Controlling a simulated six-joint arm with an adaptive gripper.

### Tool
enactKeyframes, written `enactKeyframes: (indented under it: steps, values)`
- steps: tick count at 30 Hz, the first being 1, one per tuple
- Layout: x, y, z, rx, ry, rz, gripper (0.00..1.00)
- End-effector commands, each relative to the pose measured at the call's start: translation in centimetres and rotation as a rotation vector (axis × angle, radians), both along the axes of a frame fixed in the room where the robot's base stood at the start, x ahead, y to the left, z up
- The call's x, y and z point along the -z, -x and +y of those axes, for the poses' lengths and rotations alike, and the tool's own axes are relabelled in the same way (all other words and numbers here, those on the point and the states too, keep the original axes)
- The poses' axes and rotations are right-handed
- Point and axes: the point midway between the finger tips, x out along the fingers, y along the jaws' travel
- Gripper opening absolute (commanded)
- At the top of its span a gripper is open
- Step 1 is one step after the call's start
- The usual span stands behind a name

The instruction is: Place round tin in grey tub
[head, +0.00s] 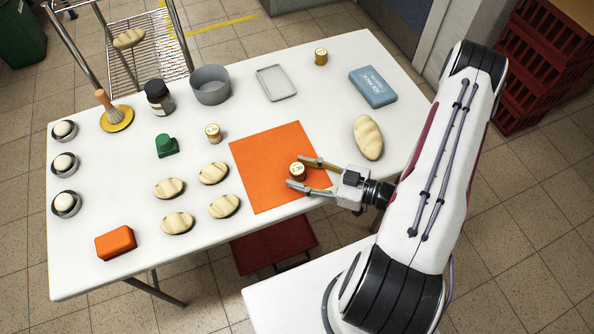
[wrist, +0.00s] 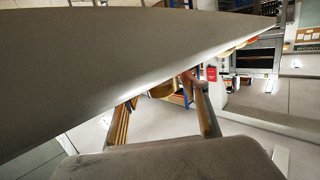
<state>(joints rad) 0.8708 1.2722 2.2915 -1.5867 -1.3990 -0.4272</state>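A small round tin (head: 297,170) with a gold rim and pale top stands on the orange mat. My gripper (head: 299,172) is low over the mat with its fingers on either side of this tin. In the wrist view the gold tin (wrist: 162,90) shows between the fingers (wrist: 166,106), with gaps visible beside it, so the gripper looks open. Two similar tins stand elsewhere: one (head: 320,57) at the back right and one (head: 213,132) left of the mat. The round grey tub (head: 210,86) stands at the back of the table; its visible inside looks empty.
The orange mat (head: 266,150) lies mid-table. A dark jar (head: 158,97) is left of the tub, a shallow grey tray (head: 276,83) to its right. A blue box (head: 372,87) and a loaf (head: 368,137) are at right. Several rolls and a green object (head: 166,146) lie left.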

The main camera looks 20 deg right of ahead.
Motion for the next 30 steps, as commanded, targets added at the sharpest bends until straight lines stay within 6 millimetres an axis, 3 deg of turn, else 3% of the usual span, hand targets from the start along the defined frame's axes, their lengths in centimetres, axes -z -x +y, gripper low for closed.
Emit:
enactKeyframes:
  steps: [1, 3, 8, 20, 30]
  values:
    - [0.0, 0.0, 0.0, 0.0, 0.0, 0.0, 0.28]
    - [0.0, 0.0, 0.0, 0.0, 0.0, 0.0, 0.1]
    - [0.0, 0.0, 0.0, 0.0, 0.0, 0.0, 0.03]
    - [-0.5, 0.0, 0.0, 0.0, 0.001, -0.001, 0.03]
    - [-2.9, 0.0, 0.0, 0.0, 0.001, -0.001, 0.03]
